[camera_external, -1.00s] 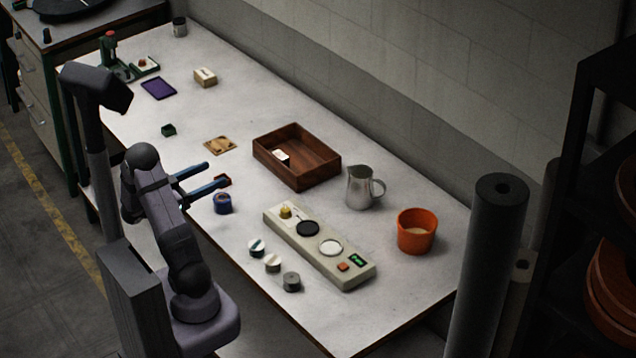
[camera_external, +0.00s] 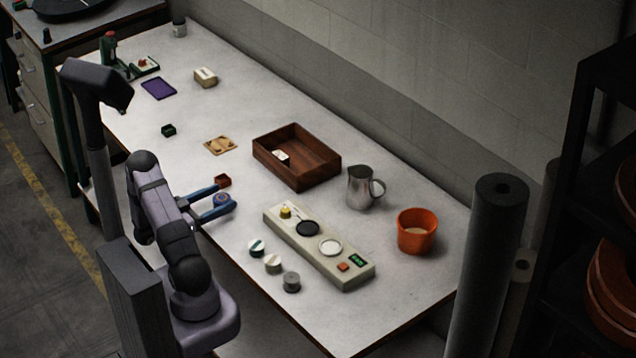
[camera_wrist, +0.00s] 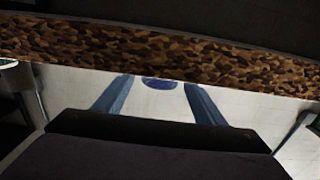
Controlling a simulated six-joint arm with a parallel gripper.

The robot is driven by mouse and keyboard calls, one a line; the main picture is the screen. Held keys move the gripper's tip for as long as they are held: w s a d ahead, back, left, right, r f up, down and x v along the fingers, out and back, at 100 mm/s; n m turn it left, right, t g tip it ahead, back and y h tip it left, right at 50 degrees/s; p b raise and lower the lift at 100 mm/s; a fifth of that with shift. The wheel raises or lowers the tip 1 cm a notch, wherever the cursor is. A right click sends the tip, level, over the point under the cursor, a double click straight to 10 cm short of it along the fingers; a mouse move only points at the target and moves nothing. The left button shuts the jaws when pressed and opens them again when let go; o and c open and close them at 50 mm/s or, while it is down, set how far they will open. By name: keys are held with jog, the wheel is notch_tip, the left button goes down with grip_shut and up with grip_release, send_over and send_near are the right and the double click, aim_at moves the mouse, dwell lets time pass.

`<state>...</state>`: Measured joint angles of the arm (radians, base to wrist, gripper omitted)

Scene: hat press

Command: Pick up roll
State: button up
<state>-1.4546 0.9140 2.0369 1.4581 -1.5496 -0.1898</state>
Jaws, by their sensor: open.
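The blue roll (camera_external: 221,200) sits on the white table near its front edge, with a dark round centre on top. My gripper (camera_external: 228,196) is open, and its two blue fingers lie on either side of the roll, apart from each other. In the wrist view, the roll (camera_wrist: 160,84) is a blue shape between the fingertips of my gripper (camera_wrist: 158,84), partly cut off at its top by a brown mottled band. I cannot tell whether either finger touches the roll.
A wooden tray (camera_external: 318,165) is further back. A metal pitcher (camera_external: 360,188) and orange pot (camera_external: 414,231) stand beyond.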

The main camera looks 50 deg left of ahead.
jog(key=shift+w+p, duration=0.9)
jog(key=shift+w, duration=1.7)
jog(key=c, duration=1.2)
